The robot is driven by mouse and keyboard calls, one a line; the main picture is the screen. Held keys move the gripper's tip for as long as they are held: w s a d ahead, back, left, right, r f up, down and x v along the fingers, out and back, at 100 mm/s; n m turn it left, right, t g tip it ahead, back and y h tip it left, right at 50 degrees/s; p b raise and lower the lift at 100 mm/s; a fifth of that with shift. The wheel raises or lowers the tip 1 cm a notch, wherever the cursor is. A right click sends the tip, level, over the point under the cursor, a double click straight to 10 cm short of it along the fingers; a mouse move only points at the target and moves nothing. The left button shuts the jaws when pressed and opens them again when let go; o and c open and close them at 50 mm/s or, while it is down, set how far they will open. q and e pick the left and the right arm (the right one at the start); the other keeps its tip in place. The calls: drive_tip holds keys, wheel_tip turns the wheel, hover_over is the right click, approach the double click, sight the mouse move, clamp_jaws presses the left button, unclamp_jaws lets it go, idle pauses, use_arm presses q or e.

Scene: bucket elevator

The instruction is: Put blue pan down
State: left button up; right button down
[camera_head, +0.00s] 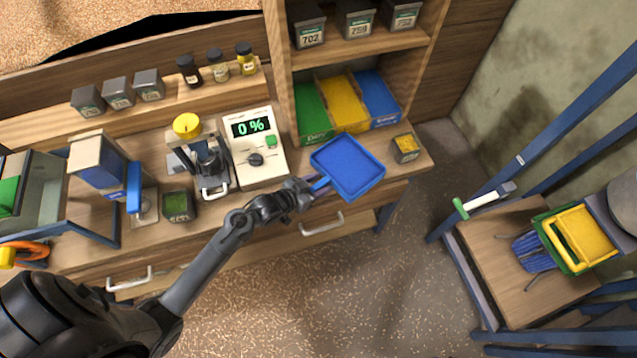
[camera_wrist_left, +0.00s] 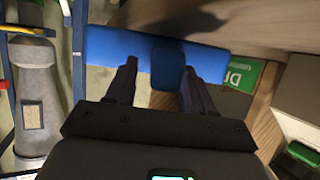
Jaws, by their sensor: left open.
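The blue pan (camera_head: 348,166) is a shallow square tray with a short handle, at the right front of the workbench, partly over its front edge. I cannot tell whether its base fully rests on the bench. My left gripper (camera_head: 308,189) is at the handle end of the pan. In the left wrist view, the pan (camera_wrist_left: 112,43) is seen edge-on with its handle pointing at me. The open fingers of the left gripper (camera_wrist_left: 157,85) stand on either side of the handle, with a gap on the left side. My right gripper is not in view.
Behind the pan are green, yellow and blue bins (camera_head: 345,103) in a shelf. A small box with yellow contents (camera_head: 405,147) stands right of it, a white scale (camera_head: 255,147) left of it. A blue-framed structure with a wooden platform (camera_head: 500,255) stands further right.

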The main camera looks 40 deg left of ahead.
use_arm(q)
drive_tip(key=p+v, duration=0.1)
drive_tip(key=v, duration=1)
drive_tip(key=s+d+r+g+y, duration=0.1)
drive_tip(key=s+d+r+g, duration=0.1)
drive_tip(key=s, duration=0.3)
drive_tip(key=s+d+r+g+y, duration=0.1)
drive_tip(key=s+d+r+g, duration=0.1)
drive_tip(key=s+g, duration=0.2)
drive_tip(key=s+d+r+n+g+y, duration=0.1)
drive_tip(key=s+d+r+g, duration=0.1)
drive_tip(key=s, duration=0.3)
drive_tip(key=shift+s+d+g, duration=0.4)
drive_tip(key=shift+d+g, duration=0.1)
drive_tip(key=shift+g, duration=0.3)
drive_tip(key=shift+r, duration=0.1)
wheel_tip(320, 180, up, 24)
drive_tip(key=p, duration=2.5)
drive_tip(key=shift+r, duration=0.25)
